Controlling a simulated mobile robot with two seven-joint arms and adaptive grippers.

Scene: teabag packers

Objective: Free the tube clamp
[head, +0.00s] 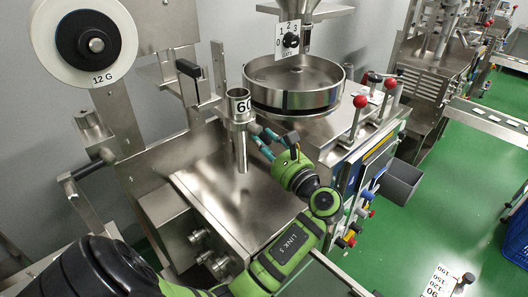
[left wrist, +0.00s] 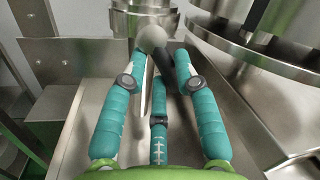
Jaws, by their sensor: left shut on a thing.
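The steel forming tube (head: 241,152) stands upright over the machine's sloping steel plate, with a collar marked 60 (head: 239,106) at its top. A grey ball-ended clamp lever (left wrist: 153,41) sticks out below the round steel collar in the left wrist view. My left gripper (head: 260,134) is beside the tube, on its right. Its teal fingers close around the lever's knob, which shows between the fingertips in the left wrist view. The clamp's jaw is not clearly visible. My right gripper is not in view.
A round steel bowl (head: 294,86) with a 0-to-3 dial (head: 290,40) above it stands close behind my gripper. Red-knobbed levers (head: 361,101) stand to its right. A 12 G reel (head: 84,44) is at upper left. Green floor (head: 430,215) is open at right.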

